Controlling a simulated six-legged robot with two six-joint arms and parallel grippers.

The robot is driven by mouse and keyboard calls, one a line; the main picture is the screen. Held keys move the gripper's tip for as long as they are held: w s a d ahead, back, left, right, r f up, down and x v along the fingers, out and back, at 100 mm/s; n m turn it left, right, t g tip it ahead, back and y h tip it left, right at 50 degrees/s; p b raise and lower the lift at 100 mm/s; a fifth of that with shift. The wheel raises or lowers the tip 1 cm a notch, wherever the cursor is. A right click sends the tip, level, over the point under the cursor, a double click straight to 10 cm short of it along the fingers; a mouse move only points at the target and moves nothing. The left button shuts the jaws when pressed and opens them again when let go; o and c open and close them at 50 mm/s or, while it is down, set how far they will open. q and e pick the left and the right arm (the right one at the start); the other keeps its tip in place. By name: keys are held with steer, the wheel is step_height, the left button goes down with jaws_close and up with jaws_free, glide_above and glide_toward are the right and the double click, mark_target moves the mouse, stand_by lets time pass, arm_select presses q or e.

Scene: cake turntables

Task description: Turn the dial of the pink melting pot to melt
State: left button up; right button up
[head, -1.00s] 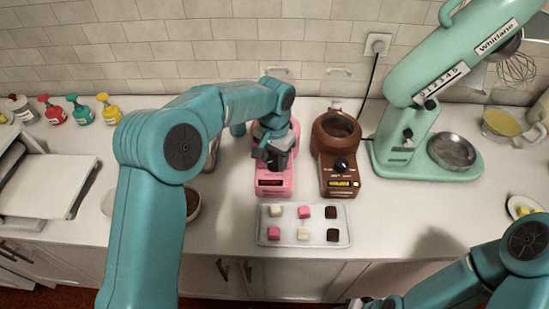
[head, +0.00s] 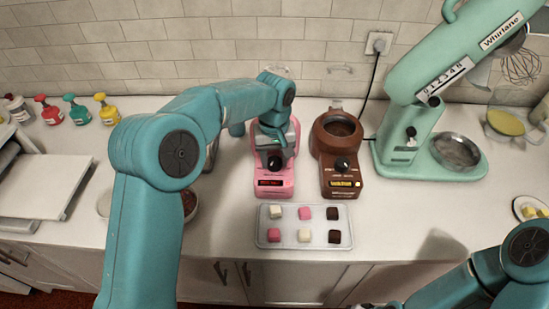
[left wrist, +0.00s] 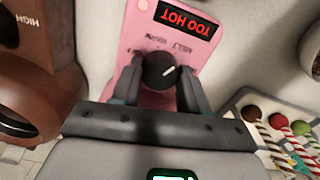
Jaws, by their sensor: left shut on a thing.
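The pink melting pot (head: 273,189) stands on the counter in the middle of the head view, partly hidden by my left arm. Its red display reads TOO HOT, upside down in the left wrist view (left wrist: 186,17). Its black dial (left wrist: 159,70) has a white pointer mark, pointing up and right in the wrist view. Faint lettering, including MELT, sits between dial and display. My left gripper (head: 276,158) is over the pot's front, with its fingers shut on either side of the dial. My right arm shows at the lower right; its gripper is at most a dark sliver at the bottom edge.
A brown melting pot (head: 341,181) stands close to the right of the pink one. A tray (head: 290,223) of small cubes lies in front. A green mixer (head: 408,158) stands further right. Pump bottles (head: 76,111) and a white appliance (head: 40,187) are at the left.

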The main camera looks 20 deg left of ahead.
mark_target(273, 161)
arm_select(q)
steer(key=shift+n, duration=0.4)
steer(key=o, duration=1.1)
steer(key=shift+a, duration=0.1)
steer(key=shift+r, duration=0.55)
step_height(273, 161, up, 15)
steer(key=shift+r+p, duration=0.15)
steer(key=shift+p, duration=0.55)
steer(key=shift+s, duration=0.15)
